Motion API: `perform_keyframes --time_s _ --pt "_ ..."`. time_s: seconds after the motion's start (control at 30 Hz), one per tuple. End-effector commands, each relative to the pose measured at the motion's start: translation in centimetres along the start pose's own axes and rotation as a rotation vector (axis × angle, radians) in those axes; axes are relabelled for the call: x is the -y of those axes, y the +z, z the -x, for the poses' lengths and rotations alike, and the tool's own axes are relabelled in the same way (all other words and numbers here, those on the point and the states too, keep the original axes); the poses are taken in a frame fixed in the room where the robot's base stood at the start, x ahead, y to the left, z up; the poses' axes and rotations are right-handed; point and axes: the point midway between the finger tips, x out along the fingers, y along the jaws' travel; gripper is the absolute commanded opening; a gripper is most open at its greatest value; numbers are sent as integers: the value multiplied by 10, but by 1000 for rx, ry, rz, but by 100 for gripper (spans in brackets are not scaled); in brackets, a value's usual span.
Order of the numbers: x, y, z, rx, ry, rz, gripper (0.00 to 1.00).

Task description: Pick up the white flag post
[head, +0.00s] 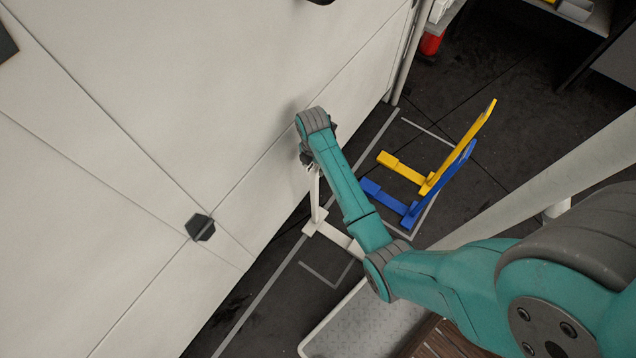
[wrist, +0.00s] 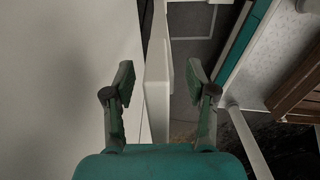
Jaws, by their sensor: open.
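The white flag post (head: 316,205) stands upright on its flat white base (head: 340,238), close to the large white panelled wall. In the wrist view the white post (wrist: 158,100) runs between my two fingers, nearer the left one, with a gap on each side. My gripper (wrist: 161,80) is open around it and not closed on it. In the head view my gripper (head: 311,164) is at the post's upper end, mostly hidden by my own wrist. My forearm covers part of the post's surroundings.
A blue post (head: 412,211) and a yellow post (head: 427,185) stand to the right on similar bases. The white wall (head: 150,90) is close on the left. Grey lines (head: 335,283) mark the dark floor. A metal-topped platform (head: 365,330) lies in front.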

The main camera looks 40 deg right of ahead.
Motion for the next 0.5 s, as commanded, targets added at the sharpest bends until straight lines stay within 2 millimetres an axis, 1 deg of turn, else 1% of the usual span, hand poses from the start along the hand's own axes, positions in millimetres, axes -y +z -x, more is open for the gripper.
perform_keyframes --time_s 0.03,0.13,0.37,0.4,0.47,0.5 --pt "0 0 -5 -1 -1 0 56" --pt "0 0 -10 0 0 0 56" --pt "0 0 -11 0 1 0 56" --pt "0 0 -11 0 1 0 46" --pt "0 0 -11 0 1 0 31" --pt "0 0 -11 0 1 0 21"
